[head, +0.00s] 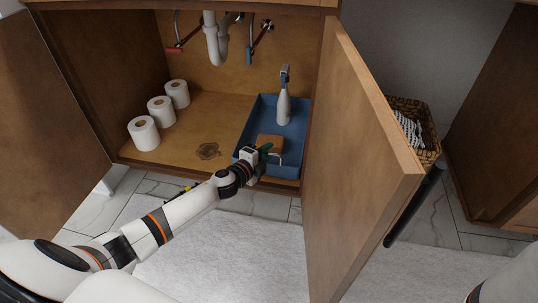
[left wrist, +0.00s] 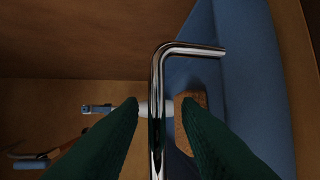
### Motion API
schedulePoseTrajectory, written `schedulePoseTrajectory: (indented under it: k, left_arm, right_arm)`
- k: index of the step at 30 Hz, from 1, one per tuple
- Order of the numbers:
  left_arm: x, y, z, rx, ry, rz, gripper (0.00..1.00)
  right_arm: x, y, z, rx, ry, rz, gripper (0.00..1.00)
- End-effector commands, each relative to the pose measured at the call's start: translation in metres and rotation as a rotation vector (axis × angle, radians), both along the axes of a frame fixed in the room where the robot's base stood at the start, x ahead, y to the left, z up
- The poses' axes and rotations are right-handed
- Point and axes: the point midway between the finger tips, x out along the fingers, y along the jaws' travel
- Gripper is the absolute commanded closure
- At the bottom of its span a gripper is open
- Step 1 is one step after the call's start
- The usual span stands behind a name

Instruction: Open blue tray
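The blue tray (head: 294,169) sits on the floor of the open cabinet, at its right side. It holds a white spray bottle (head: 283,108) and a brown block (head: 269,142). A bent metal handle (head: 280,160) is at the tray's front. My left gripper (head: 268,153) is at this handle. In the left wrist view, the bare handle (left wrist: 157,110) passes between the two green fingers of the gripper (left wrist: 160,101), with gaps on both sides. The tray's blue wall (left wrist: 250,75) and the block (left wrist: 198,98) show behind. My right gripper is not in view.
The right cabinet door (head: 355,170) stands open close beside the tray. The left door (head: 45,120) is open too. Several white paper rolls (head: 161,110) stand at the cabinet's left. Pipes (head: 215,45) hang above. A wicker basket (head: 427,135) is beyond the right door.

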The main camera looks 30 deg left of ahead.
Motion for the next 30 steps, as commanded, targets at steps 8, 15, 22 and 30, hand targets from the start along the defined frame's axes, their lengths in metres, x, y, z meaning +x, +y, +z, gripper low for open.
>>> schedulePoseTrajectory:
  k: [8, 15, 22, 30]
  left_arm:
    - [0.017, -0.002, -0.003, -0.001, 0.0, 0.0, 0.7]
    - [0.017, -0.003, -0.003, -0.001, 0.0, 0.0, 0.7]
    - [0.017, -0.003, -0.003, -0.001, 0.0, 0.0, 1.0]
    - [0.016, -0.003, -0.003, -0.001, 0.001, -0.001, 1.0]
  right_arm:
    - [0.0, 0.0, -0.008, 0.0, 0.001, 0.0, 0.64]
    - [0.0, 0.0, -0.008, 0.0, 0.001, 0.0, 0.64]
    - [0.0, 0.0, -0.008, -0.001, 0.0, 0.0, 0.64]
    - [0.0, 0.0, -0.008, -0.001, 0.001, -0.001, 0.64]
